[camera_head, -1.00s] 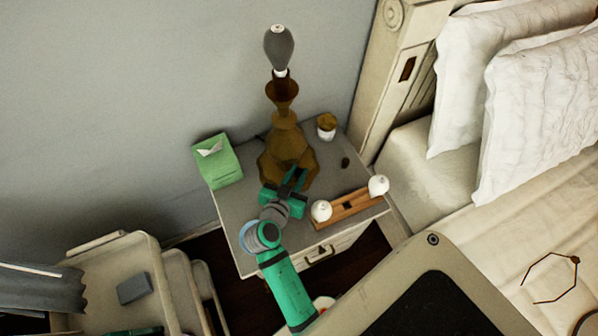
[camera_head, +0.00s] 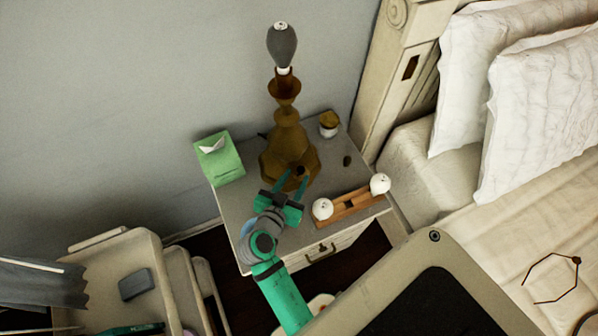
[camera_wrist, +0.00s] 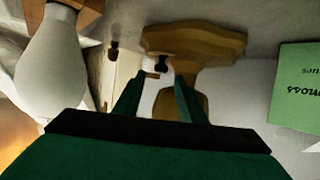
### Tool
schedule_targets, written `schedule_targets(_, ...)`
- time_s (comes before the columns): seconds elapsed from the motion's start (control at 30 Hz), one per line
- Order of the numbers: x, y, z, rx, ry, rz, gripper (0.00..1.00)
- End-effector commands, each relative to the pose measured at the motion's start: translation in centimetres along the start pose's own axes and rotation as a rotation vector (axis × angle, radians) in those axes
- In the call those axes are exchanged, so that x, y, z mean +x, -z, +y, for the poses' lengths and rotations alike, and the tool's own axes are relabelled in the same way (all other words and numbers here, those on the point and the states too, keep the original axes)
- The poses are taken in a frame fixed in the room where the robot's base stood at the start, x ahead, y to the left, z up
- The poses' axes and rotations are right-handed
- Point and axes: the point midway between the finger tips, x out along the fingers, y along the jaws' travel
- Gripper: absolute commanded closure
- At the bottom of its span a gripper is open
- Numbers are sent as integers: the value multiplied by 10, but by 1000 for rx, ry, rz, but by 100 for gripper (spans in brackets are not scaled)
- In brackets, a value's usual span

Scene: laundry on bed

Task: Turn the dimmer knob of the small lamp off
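The small lamp (camera_head: 287,140) is brown, with a faceted base and a grey bulb, and stands upright on the nightstand. It shows upside down in the wrist view (camera_wrist: 195,42). A small dark knob (camera_head: 300,171) is low on the front of its base. In the wrist view the dark knob (camera_wrist: 160,66) appears between the fingertips. My gripper (camera_head: 291,182) is in front of the base with its two green fingers apart. In the wrist view my gripper (camera_wrist: 160,80) is open and empty; I cannot tell whether a finger touches the knob.
The grey nightstand (camera_head: 236,205) also bears a green tissue box (camera_head: 221,165), a small pot (camera_head: 328,125) and a wooden holder (camera_head: 352,203) with two white round pieces, close right of my gripper. The bed (camera_head: 430,180) is at right, a cart (camera_head: 110,260) at left.

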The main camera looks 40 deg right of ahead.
Motion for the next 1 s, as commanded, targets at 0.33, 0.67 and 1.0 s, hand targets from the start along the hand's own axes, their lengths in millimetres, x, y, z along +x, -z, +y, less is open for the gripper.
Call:
schedule_targets(0.33, -56, 0, 1, 1, 0, 0, 63)
schedule_targets(0.67, -66, 0, 1, 2, -1, 0, 63)
schedule_targets(1.0, -73, -20, -2, -72, 84, -35, 65)
